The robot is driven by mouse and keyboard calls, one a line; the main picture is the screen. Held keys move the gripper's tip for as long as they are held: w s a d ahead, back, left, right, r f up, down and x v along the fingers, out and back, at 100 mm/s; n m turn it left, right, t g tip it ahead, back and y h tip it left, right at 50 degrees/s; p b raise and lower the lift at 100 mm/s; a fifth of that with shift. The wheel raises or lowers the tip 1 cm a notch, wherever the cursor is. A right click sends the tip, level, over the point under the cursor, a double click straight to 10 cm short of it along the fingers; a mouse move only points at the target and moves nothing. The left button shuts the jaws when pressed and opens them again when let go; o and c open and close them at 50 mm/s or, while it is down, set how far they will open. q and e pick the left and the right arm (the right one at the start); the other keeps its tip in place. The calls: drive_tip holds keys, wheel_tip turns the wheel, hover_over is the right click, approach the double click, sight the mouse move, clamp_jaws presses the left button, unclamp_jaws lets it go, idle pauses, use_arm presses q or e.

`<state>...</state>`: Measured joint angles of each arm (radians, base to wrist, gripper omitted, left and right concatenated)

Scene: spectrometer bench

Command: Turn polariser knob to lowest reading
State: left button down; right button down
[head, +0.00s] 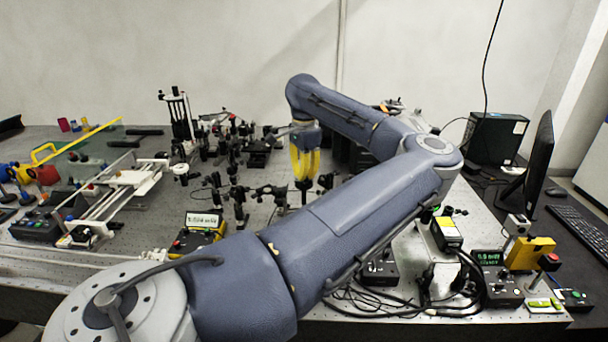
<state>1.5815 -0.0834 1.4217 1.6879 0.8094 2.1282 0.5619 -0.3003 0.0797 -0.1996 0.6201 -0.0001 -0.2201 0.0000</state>
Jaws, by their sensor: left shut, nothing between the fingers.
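My left gripper (304,178) has yellow fingers and points down over the middle of the optical bench (330,304). Its fingers are shut and hold nothing. Black optic mounts on posts (238,200) stand below and to the left of it. I cannot tell which of these carries the polariser knob, nor whether the fingertips touch a mount. A yellow meter (203,222) with a lit display stands left of my arm; its digits are too small to read surely. A second display box (492,270) at the right shows green digits, perhaps 0.5. My right gripper is not in view.
My left arm crosses the foreground and hides much of the bench's middle. Black cables (385,302) loop near the front right. A slide rail (112,200) stands at the left. A monitor (538,165) and keyboard (578,238) are at the far right.

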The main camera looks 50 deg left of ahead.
use_arm(q)
drive_tip(key=shift+m, duration=0.3)
drive_tip(key=shift+m, duration=2.4)
drive_tip(key=c, duration=1.3)
unclamp_jaws()
drive_tip(key=shift+c, duration=0.2)
drive_tip(key=shift+r, duration=0.15)
wheel_tip(320, 180, up, 12)
